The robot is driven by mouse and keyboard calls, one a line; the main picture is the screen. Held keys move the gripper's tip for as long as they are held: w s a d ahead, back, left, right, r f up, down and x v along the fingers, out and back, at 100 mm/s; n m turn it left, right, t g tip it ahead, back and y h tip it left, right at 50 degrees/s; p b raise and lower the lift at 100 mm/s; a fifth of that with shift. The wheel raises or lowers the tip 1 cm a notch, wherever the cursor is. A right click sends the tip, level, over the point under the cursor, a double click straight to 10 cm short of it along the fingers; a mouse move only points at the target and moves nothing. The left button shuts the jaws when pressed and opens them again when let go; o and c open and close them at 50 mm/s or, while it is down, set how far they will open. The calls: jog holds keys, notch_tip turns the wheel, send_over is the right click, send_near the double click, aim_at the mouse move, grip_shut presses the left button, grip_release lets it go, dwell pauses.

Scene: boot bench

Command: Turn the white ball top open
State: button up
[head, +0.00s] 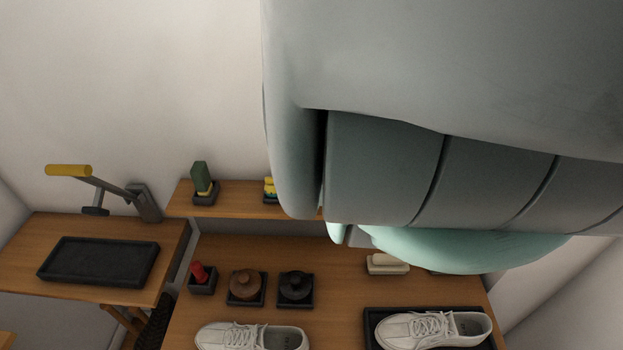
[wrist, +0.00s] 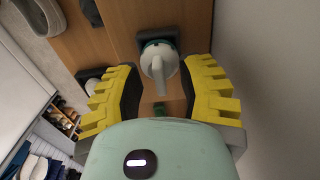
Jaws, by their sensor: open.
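The white ball top (wrist: 158,60) shows in the wrist view as a rounded white piece with a straight handle pointing down the picture. It sits on a dark base with a green edge. My gripper (wrist: 163,84) is open, its yellow-padded fingers on the left and right of the white handle with gaps on both sides. Nothing is held. In the head view my arm covers the right side, and I cannot make out the ball top or my gripper there.
Below my arm, the bench (head: 222,258) carries a red item (head: 198,272), a brown tin (head: 246,284), a black tin (head: 295,287), a cream brush (head: 388,264) and white shoes (head: 250,336). A yellow-handled lever (head: 68,170) stands left.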

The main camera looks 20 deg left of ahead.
grip_shut()
